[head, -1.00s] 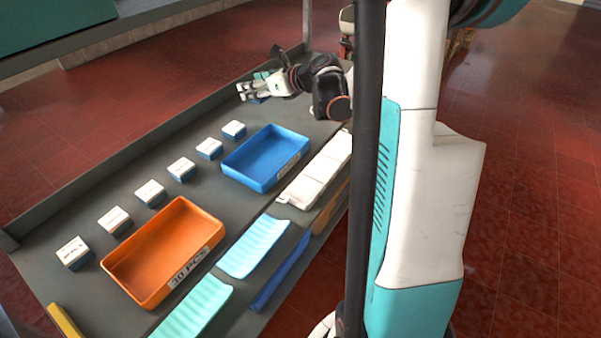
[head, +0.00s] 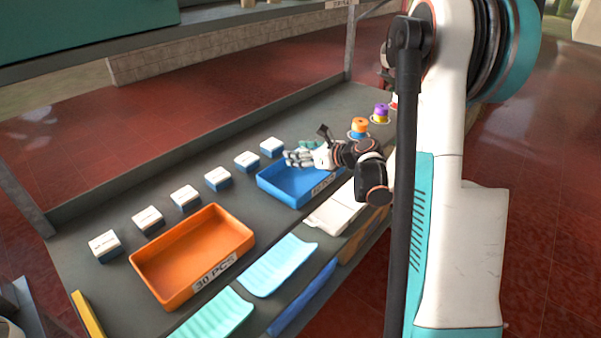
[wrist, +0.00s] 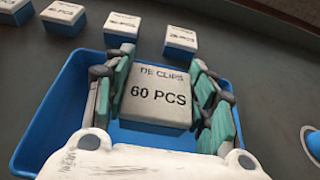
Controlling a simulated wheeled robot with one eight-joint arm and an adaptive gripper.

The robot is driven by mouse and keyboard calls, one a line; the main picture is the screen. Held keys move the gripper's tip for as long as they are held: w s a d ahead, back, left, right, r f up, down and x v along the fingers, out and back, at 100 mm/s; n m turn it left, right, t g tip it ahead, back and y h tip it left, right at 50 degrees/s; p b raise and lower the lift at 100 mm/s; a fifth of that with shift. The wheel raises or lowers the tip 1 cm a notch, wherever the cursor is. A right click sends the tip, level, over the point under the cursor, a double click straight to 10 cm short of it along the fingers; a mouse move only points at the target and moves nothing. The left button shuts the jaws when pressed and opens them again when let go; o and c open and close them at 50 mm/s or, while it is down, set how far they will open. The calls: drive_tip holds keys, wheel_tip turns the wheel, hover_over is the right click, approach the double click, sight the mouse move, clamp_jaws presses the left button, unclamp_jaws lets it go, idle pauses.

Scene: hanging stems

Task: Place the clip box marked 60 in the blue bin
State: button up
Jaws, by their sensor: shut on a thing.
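The clip box marked 60 PCS (wrist: 157,98), white on top with a blue lower part, sits between the teal fingers of my gripper (wrist: 158,76) in the wrist view. My gripper is shut on it. The blue bin (wrist: 38,128) lies beneath the box and fingers in that view. In the head view my gripper (head: 300,158) is over the far part of the blue bin (head: 307,198); the held box cannot be made out there. The box's exact height above the bin floor is hard to tell.
Several similar boxes (head: 186,198) stand in a row along the table behind the bins. An orange bin (head: 192,256) marked 30 PCS stands to the left. Colored round items (head: 360,126) stand beyond my arm. Trays and a white packet (head: 336,216) lie at the near edge.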

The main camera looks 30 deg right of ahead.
sight(300, 176)
drive_tip(key=shift+f+b, duration=0.8)
drive_tip(key=shift+f, duration=1.75)
drive_tip(key=shift+f, duration=0.1)
drive_tip(key=o, duration=1.1)
drive_tip(key=shift+c, duration=0.2)
drive_tip(key=shift+s+d+r, duration=0.15)
drive_tip(key=shift+s+r, duration=0.15)
drive_tip(key=p+v, duration=0.3)
drive_tip(key=v, duration=0.8)
drive_tip(key=shift+s, duration=0.15)
